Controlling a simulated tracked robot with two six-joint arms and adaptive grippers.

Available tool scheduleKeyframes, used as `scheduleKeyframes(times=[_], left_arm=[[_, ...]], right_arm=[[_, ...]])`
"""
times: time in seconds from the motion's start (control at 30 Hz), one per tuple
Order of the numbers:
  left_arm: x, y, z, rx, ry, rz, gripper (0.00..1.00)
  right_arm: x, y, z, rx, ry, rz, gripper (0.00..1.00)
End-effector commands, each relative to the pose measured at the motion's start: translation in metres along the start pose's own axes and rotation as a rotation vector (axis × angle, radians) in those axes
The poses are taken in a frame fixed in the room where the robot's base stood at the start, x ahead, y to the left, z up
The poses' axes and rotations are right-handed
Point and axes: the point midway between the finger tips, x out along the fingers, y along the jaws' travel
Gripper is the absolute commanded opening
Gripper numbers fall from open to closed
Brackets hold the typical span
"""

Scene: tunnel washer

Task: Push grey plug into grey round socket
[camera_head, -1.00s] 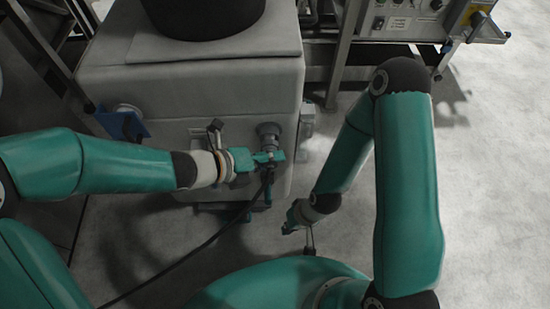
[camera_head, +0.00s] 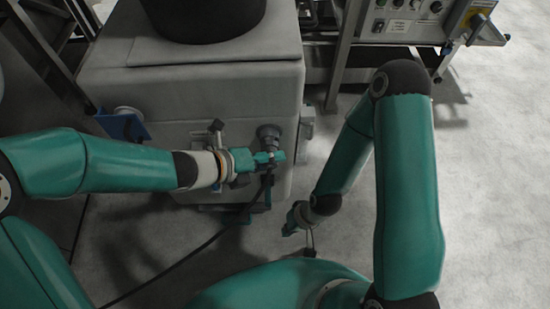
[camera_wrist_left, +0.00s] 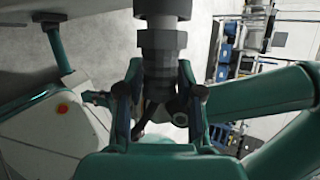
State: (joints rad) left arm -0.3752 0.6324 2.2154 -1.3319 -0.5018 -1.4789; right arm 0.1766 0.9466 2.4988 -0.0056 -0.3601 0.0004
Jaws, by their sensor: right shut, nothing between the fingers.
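The grey round socket (camera_head: 268,131) sticks out from the front of the grey housing. My left gripper (camera_head: 268,157) is just below it in the head view, its fingers closed around the grey plug. In the left wrist view the grey plug (camera_wrist_left: 160,68) sits between the two fingertips, in line with the socket (camera_wrist_left: 163,8). The plug and socket meet or nearly meet; I cannot tell how deep the plug is. A black cable (camera_head: 205,245) runs from the plug down to the left. My right gripper (camera_head: 309,244) is shut and empty, low and right of the housing.
The grey housing (camera_head: 200,85) carries a black cylinder (camera_head: 205,18) on top. A small blue part (camera_head: 122,127) is at its left side. A control panel (camera_head: 400,20) on a metal frame stands at the back right. The floor at right is clear.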

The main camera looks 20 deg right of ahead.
Motion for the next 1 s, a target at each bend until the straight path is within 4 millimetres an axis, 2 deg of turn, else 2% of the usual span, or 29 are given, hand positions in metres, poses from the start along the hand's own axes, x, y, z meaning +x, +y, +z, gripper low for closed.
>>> scheduleKeyframes(times=[0.03, 0.1, 0.13, 0.43, 0.57, 0.67, 1.0], left_arm=[[0.0, 0.0, 0.0, 0.0, 0.0, 0.0, 0.49], [0.0, 0.0, 0.0, 0.0, 0.0, 0.0, 0.61], [0.0, 0.0, 0.0, 0.0, 0.0, 0.0, 0.62], [-0.001, 0.0, 0.0, 0.0, 0.0, 0.001, 0.62], [-0.009, 0.0, 0.001, 0.0, -0.002, 0.0, 0.62], [-0.022, -0.001, 0.001, 0.002, -0.004, -0.001, 0.62], [-0.088, 0.0, -0.001, 0.0, -0.006, -0.001, 0.62]], right_arm=[[0.0, 0.0, 0.0, 0.0, 0.0, 0.0, 0.0], [0.0, 0.0, 0.0, 0.0, 0.0, 0.0, 0.0], [0.0, 0.0, 0.0, 0.0, 0.0, 0.0, 0.0], [0.0, 0.0, 0.0, 0.0, 0.0, 0.0, 0.0], [-0.001, 0.0, 0.0, 0.0, 0.0, 0.0, 0.0], [-0.001, 0.0, 0.0, 0.0, 0.0, 0.0, 0.0], [0.0, 0.0, 0.0, 0.0, 0.0, 0.0, 0.0]])
